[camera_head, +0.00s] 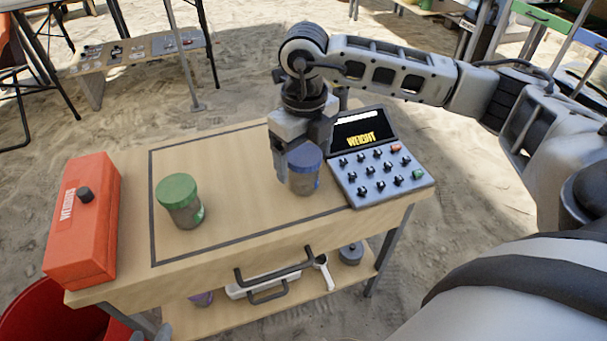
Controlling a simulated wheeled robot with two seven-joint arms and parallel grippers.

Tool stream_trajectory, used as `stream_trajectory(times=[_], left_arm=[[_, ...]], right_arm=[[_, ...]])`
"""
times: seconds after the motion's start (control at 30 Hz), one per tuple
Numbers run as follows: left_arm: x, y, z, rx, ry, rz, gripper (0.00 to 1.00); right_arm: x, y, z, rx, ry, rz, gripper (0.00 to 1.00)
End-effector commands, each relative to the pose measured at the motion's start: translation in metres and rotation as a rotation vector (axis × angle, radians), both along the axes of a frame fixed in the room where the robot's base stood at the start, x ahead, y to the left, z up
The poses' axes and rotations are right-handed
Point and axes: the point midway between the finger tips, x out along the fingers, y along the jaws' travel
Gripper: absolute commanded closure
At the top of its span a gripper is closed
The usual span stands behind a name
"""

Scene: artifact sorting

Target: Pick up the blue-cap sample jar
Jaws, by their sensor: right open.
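The blue-cap sample jar (305,172) stands upright on the wooden table, inside the dark outlined area near its right side. My right gripper (296,160) points down over the jar, its fingers apart. One finger shows at the jar's left side; the other is hidden or hard to make out. I cannot tell if the fingers touch the jar.
A green-cap jar (181,200) stands on the table (235,165) to the left. A red box (85,222) lies at the left edge. A weight device with knobs (378,160) stands just right of the blue-cap jar. A red bin (40,308) is below left.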

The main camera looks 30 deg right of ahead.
Motion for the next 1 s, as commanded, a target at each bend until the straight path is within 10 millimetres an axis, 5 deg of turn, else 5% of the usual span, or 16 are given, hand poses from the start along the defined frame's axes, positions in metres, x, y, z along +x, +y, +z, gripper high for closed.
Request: stream_trajectory(times=[0.13, 0.4, 0.6, 1.0], left_arm=[[0.002, -0.003, 0.005, -0.016, -0.036, -0.003, 0.64], [-0.003, -0.004, 0.008, -0.017, -0.040, -0.013, 0.64], [-0.003, -0.004, 0.006, -0.013, -0.036, -0.013, 0.64], [-0.001, -0.002, 0.006, -0.010, -0.039, -0.010, 0.64]], right_arm=[[-0.002, 0.001, -0.025, 0.000, 0.003, 0.000, 0.17], [-0.002, 0.001, -0.027, 0.000, -0.001, 0.001, 0.20], [-0.002, 0.001, -0.027, 0.000, -0.001, 0.001, 0.69], [-0.001, 0.001, -0.026, 0.000, -0.001, 0.001, 0.70]])
